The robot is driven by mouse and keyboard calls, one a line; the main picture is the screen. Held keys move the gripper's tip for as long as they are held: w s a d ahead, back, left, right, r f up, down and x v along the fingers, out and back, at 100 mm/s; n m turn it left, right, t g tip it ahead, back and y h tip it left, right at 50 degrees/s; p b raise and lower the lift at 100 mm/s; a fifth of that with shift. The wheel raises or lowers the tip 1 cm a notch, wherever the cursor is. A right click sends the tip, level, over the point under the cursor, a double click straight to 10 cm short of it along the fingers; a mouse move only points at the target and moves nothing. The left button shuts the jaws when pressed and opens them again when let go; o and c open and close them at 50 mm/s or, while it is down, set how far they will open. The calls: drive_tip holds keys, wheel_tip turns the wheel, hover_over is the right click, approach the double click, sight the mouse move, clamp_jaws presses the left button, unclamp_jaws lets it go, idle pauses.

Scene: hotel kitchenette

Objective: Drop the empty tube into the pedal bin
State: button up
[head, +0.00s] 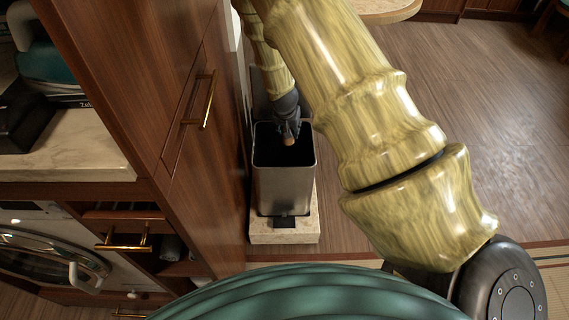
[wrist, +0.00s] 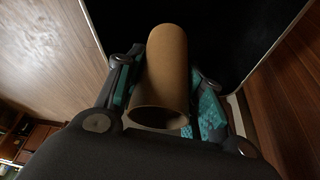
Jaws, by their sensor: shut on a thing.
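The empty tube is a brown cardboard roll (wrist: 165,75), held between the fingers of my gripper in the wrist view. Its hollow near end faces the camera. In the head view a small tan end of the tube (head: 289,141) shows below my gripper (head: 289,128). My gripper is shut on the tube, over the open top of the pedal bin. The pedal bin (head: 284,190) is a grey metal box with a dark opening and no lid seen across it. In the wrist view the bin's dark inside (wrist: 225,35) fills the area beyond the tube.
The bin stands on a pale stone block (head: 284,235), close beside a tall wooden cabinet (head: 140,70) with brass handles. A counter (head: 70,155) and a washing machine (head: 50,260) are at left. Open wooden floor (head: 480,110) lies to the right.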

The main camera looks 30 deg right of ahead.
wheel_tip(320, 180, down, 5)
drive_tip(key=b, duration=0.3)
drive_tip(key=shift+r, duration=0.15)
drive_tip(key=o, duration=0.7)
drive_tip(key=shift+o, duration=0.2)
drive_tip(key=v, duration=1.2)
